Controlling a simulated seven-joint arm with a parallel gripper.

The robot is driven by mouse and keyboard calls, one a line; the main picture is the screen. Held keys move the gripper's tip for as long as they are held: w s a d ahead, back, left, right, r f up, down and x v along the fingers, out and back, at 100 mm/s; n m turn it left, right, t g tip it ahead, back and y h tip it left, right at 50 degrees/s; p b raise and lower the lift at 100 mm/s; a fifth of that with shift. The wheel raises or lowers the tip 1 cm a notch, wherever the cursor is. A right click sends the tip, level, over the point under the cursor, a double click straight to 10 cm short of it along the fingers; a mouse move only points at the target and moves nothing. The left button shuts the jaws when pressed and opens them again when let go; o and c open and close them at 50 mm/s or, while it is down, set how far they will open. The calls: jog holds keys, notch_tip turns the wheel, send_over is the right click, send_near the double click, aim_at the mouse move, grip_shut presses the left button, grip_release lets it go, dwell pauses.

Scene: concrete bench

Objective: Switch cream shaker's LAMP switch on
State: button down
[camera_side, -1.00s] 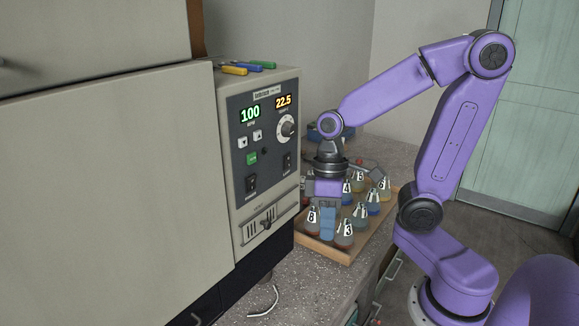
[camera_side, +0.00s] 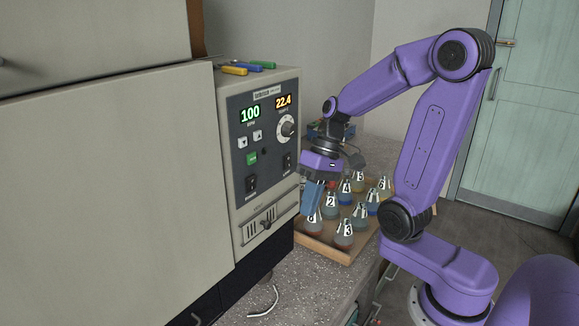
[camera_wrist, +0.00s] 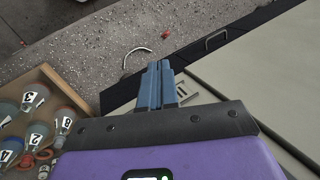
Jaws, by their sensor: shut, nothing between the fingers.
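The cream shaker (camera_side: 262,82) stands at the left with its control panel facing right. Two dark rocker switches show on the panel: one at the lower left (camera_side: 251,184) and one at the right, below the dial (camera_side: 287,161). Their small labels are too blurred to read surely, and I cannot tell their positions. My gripper (camera_side: 308,212) is shut and empty, blue fingers pointing down, just right of the panel's lower right edge and apart from the switches. In the wrist view its fingertips (camera_wrist: 160,65) are together beside the shaker's cream body (camera_wrist: 235,82); the switches are not visible there.
A wooden tray (camera_side: 345,260) of numbered flasks stands right of the shaker, under and beside my gripper. Coloured-handled tools (camera_side: 248,67) lie on top. A cable curls on the bench.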

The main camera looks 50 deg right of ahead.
aim_at(288, 161)
jog(key=d+r+m+t+h, duration=0.1)
jog(key=d+r+m+t, duration=0.2)
jog(key=d+m+t, duration=0.4)
jog(key=shift+s+d+r+m, duration=0.2)
jog(key=shift+s+d+m, duration=0.2)
jog(key=shift+d+m, duration=0.9)
jog(key=shift+w, duration=0.15)
jog(key=w+f, duration=0.1)
jog(key=w, duration=0.7)
jog(key=shift+w, duration=0.25)
jog(key=shift+w, duration=0.2)
dwell(1.8)
jog(key=shift+w+f, duration=0.1)
jog(key=shift+w, duration=0.15)
